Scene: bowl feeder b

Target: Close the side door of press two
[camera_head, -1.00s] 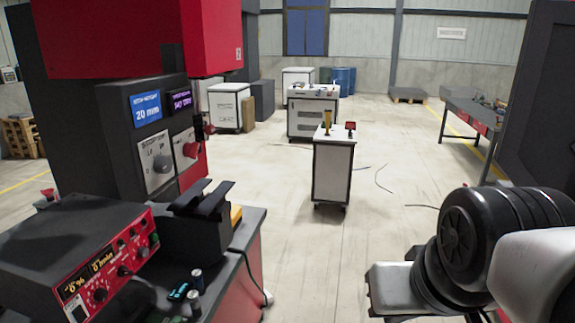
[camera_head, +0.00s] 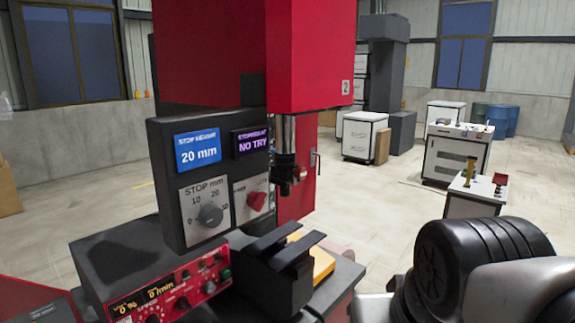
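Press two (camera_head: 310,60) is a red and dark-grey machine in the middle of the head view, with a "2" label on its head. A tall red panel (camera_head: 297,200) with a dark upright handle (camera_head: 315,162) shows behind the spindle; it looks like the side door, standing out from the press. Its lower part is hidden behind the black guide parts, and how far it is open I cannot tell. My arm's black and pale links fill the lower right, well apart from this panel.
The stop-measure panel (camera_head: 208,175) and red control box (camera_head: 170,290) stand in front of the press. A white trolley (camera_head: 475,198) stands at the right. Open floor (camera_head: 385,205) lies between the press and the trolley.

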